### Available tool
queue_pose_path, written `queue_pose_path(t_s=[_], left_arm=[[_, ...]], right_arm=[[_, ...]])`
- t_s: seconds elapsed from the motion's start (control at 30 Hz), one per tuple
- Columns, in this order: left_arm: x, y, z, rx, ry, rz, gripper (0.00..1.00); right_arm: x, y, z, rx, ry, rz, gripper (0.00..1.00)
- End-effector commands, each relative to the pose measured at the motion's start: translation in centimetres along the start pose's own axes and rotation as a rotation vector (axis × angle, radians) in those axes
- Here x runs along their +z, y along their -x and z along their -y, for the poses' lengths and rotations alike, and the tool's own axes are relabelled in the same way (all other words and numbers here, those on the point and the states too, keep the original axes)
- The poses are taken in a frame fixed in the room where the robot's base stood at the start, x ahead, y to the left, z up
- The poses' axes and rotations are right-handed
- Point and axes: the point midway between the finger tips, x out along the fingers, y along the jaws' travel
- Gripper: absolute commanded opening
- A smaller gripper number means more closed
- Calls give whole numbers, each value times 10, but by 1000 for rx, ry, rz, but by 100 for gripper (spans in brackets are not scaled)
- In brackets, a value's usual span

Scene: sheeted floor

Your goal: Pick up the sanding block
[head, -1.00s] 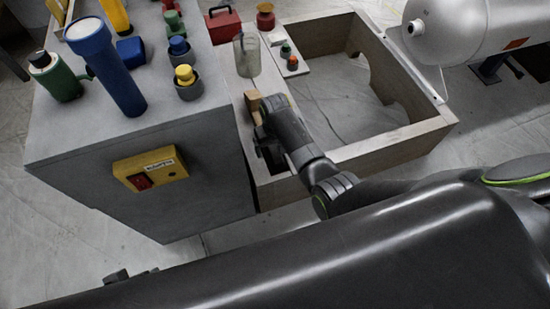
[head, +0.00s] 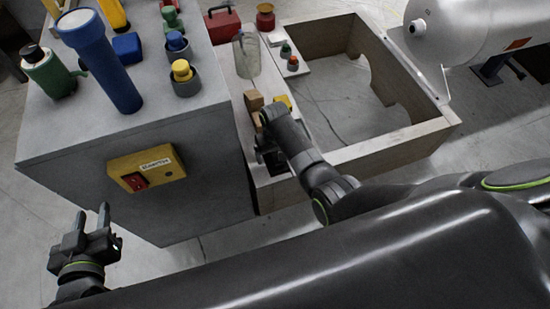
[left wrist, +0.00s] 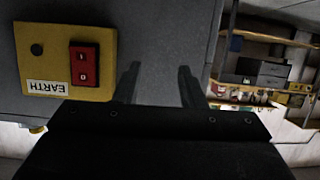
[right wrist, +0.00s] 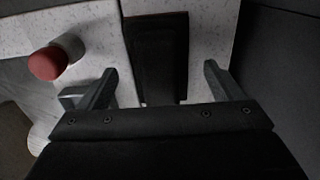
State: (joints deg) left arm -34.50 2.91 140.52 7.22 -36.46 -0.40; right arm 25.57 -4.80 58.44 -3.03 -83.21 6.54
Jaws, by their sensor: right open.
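A small tan wooden block (head: 254,100), which may be the sanding block, stands on the pale ledge beside my right gripper (head: 264,152). My right gripper is low over the ledge, partly hidden by its own wrist. In the right wrist view its fingers are apart, and a dark rectangular shape (right wrist: 158,60) lies between and beyond them; I cannot tell whether it is a block or a recess. My left gripper (head: 91,216) is open and empty, fingers up, in front of the grey cabinet. Its spread fingers also show in the left wrist view (left wrist: 158,85).
The grey cabinet (head: 80,130) carries a blue torch (head: 105,62), a green tool and several knobs. A yellow switch box (head: 147,168) is on its front. A clear cup (head: 246,52) stands on the ledge. An open wooden frame (head: 395,148) and a white tank (head: 470,35) are at right.

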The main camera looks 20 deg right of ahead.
Motion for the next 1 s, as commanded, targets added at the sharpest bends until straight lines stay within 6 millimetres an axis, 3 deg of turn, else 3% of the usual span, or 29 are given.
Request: queue_pose_path(t_s=[0.3,0.7,1.0], left_arm=[[-47,0,1,-14,-38,-253,36],[-57,2,1,-17,-47,-305,36],[-56,2,1,-17,-46,-303,36]], right_arm=[[0,-13,0,0,0,-1,87],[0,-14,0,0,0,-1,87],[0,-14,0,0,0,0,48]])
